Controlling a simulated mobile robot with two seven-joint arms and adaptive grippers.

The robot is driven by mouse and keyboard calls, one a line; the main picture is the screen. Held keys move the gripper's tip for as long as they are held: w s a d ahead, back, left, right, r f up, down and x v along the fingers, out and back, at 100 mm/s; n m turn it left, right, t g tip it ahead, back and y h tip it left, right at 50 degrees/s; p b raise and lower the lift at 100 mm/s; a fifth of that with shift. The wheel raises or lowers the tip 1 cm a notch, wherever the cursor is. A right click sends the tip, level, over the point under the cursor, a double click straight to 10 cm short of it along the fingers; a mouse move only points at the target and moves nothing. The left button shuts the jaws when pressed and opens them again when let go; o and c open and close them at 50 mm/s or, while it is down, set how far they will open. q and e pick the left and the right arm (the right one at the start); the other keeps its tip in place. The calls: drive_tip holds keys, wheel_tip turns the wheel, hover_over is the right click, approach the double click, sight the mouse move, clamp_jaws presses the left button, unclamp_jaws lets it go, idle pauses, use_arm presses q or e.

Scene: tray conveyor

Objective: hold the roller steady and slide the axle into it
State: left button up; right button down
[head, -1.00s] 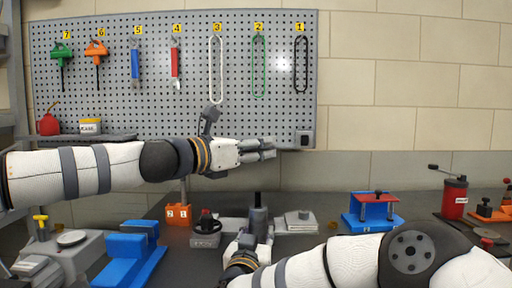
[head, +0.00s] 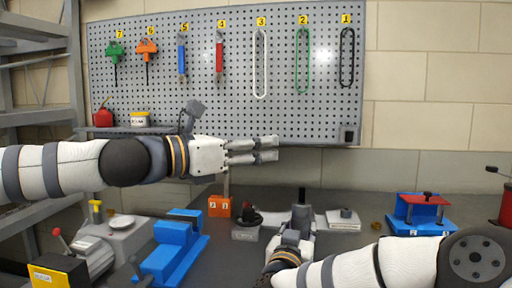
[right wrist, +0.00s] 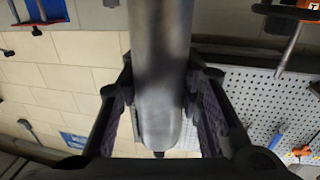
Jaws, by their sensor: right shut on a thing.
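A grey metal cylinder with a small dark tip, which looks like the roller (right wrist: 160,75), stands between the two finger pads in the right wrist view. My right gripper (head: 301,212) is shut on it, low over the bench. In the head view a dark upright stub (head: 302,194) shows above the right fingers, and the hand hides the rest. My left gripper (head: 266,149) is higher and to the left, in front of the pegboard, with its fingers pointing right. Nothing shows in it, and its finger gap is unclear. I cannot make out the axle as a separate thing.
A blue vise-like block (head: 175,250) and a grey machine (head: 115,238) stand at the left. An orange numbered block (head: 219,206), a small grey fixture (head: 246,227) and a flat grey-white block (head: 343,219) lie mid-bench. A blue and red stand (head: 421,212) is at the right.

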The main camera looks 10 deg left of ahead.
drive_tip(key=c, duration=1.1)
unclamp_jaws()
drive_tip(key=shift+o, duration=0.2)
